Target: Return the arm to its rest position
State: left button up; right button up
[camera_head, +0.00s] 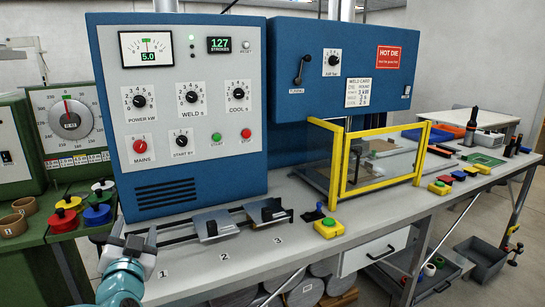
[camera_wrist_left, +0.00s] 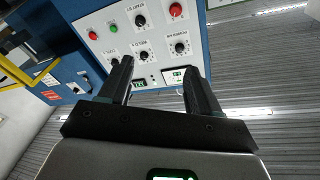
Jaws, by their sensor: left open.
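My left arm (camera_head: 121,285) comes in at the lower left of the head view. Its left gripper (camera_head: 124,242) is over the left end of the bench, in front of the blue welder cabinet (camera_head: 185,195) and near the label 1. In the left wrist view the two dark fingers of the left gripper (camera_wrist_left: 158,78) stand apart with nothing between them. Beyond them the welder's control panel (camera_wrist_left: 135,40) shows tilted, with knobs and red and green buttons. The fingers look clear of the panel. My right gripper is in neither view.
Grey sliding plates (camera_head: 216,224) on rails lie close right of my gripper. A yellow-framed guard (camera_head: 378,165) and a yellow button box (camera_head: 329,228) stand further right on the bench (camera_head: 290,255). Coloured spools (camera_head: 64,218) are at the left on a green machine.

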pick_arm(q)
jog(key=s+d+f+g+h, duration=0.2)
jog(key=s+d+f+g, duration=0.1)
jog(key=f, duration=0.9)
jog(key=s+d+f+m+g+h, duration=0.1)
jog(key=s+d+f+g+h, duration=0.15)
jog(key=f, duration=0.95)
jog(key=s+d+f+g+h, duration=0.1)
jog(key=s+d+f+g, duration=0.25)
jog(key=f, duration=0.85)
jog(key=s+d+f+n+g+h, duration=0.1)
jog(key=s+d+f+n+g, duration=0.1)
jog(key=s, duration=0.5)
jog(key=s+d+f+n+g+h, duration=0.1)
jog(key=s+d+f+n+g, duration=0.1)
jog(key=s, duration=0.6)
jog(key=s+d+f+n+g+h, duration=0.1)
jog(key=s+d+f+g, duration=0.3)
jog(key=s+f, duration=0.3)
jog(key=shift+s+f+n+g, duration=0.3)
jog(key=shift+s+n+g, duration=0.1)
jog(key=shift+g, duration=0.2)
jog(key=shift+h, duration=0.25)
